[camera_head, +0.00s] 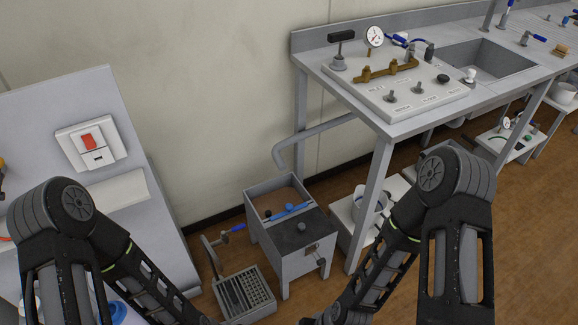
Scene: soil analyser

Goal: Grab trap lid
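The trap is a grey metal box (264,237) standing on the floor beside the sink bench. Nothing of mine touches the lid in this view.
A grate-topped grey tray (243,296) with a blue-handled lever stands left of the trap. The bench leg (371,205) and a low shelf with a white bucket (367,199) are close on the right. A grey drain pipe (318,132) hangs above and behind the trap.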

